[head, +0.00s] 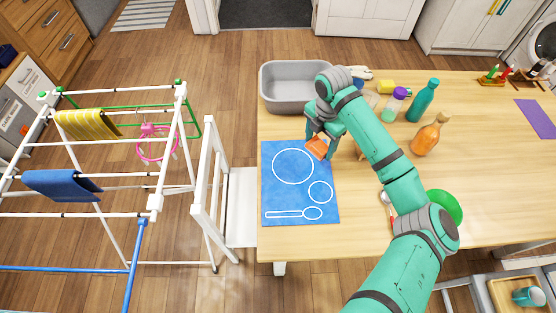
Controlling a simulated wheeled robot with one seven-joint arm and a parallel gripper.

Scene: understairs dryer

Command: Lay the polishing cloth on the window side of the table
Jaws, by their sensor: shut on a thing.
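My gripper (321,132) is over the left part of the wooden table (480,190), shut on a small orange cloth (317,148). The cloth appears to be the polishing cloth. It shows below the fingers, above the upper right part of a blue mat with white outlines (278,182). I cannot tell whether it touches the mat. My gripper and forearm hide part of the cloth and the table beyond. No window is visible, so the window side of the table cannot be told.
A grey basin (268,92) stands at the table's back left. A purple mat (537,118) lies far right. A drying rack (100,205) stands left.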

